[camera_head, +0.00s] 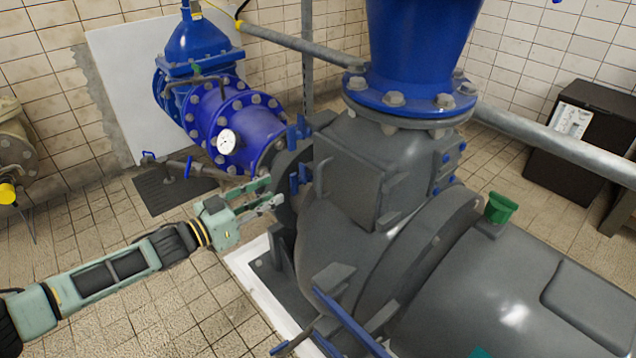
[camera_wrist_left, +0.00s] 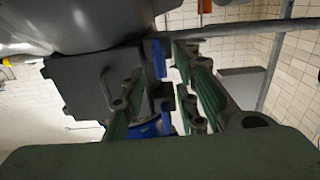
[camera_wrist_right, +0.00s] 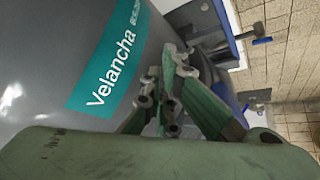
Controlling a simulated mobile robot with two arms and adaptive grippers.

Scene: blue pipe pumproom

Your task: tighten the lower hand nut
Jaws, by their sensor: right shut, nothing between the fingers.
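Several blue hand nuts stick out from the grey pump's flange in the head view: an upper pair (camera_head: 297,130) and a lower pair (camera_head: 298,178). My left gripper (camera_head: 272,201) is open, with its fingertips close to the lower pair, just left of it. In the left wrist view, blue parts (camera_wrist_left: 159,58) show in the gap between the spread fingers (camera_wrist_left: 158,95). I cannot tell whether the fingers touch them. My right gripper (camera_wrist_right: 168,98) is shut and empty beside the grey casing with the teal "Velancha" label (camera_wrist_right: 112,58).
The grey pump casing (camera_head: 500,285) fills the lower right. A blue pipe (camera_head: 420,40) rises from it. Tiled floor to the left is mostly clear.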

